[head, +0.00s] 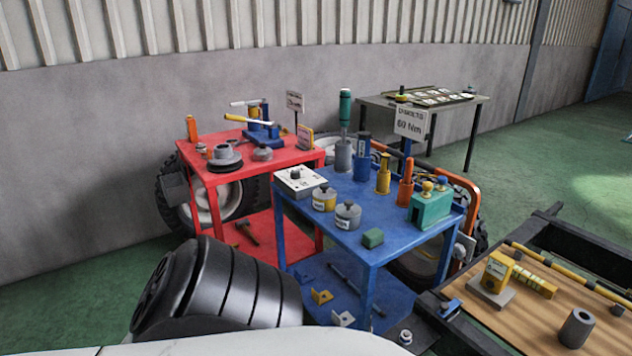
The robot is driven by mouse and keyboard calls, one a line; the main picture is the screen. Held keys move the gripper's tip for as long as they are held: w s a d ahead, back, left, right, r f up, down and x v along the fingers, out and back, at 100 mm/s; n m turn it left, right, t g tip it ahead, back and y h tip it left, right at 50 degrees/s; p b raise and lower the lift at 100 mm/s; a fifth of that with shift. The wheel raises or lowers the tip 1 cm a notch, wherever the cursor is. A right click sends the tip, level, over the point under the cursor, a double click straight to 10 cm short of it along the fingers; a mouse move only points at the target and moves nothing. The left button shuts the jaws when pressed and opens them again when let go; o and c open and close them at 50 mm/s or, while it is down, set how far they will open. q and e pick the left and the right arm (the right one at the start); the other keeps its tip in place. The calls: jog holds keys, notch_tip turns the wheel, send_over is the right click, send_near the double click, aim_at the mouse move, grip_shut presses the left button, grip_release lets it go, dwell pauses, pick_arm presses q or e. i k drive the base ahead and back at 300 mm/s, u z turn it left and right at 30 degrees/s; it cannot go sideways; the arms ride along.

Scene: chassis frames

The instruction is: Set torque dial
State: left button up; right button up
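A white box with a black dial knob (296,174) on its top sits at the back left corner of the blue cart (345,232). The markings around the knob are too small to read, so I cannot tell its setting. A sign (411,122) at the back of the blue cart reads "60 Nm", with a smaller line above it. A green-topped tool (345,108) stands upright in a grey holder near the back edge. Neither of my grippers shows in the head view.
A red cart (212,178) stands behind left. A wooden work surface (535,330) with parts lies front right. Green floor is open at far right.

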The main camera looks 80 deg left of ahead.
aim_at(295, 174)
jog(key=u, duration=3.2)
jog(key=k, duration=0.65)
jog(key=u, duration=0.8)
jog(key=i, duration=1.55)
jog(key=z, duration=0.2)
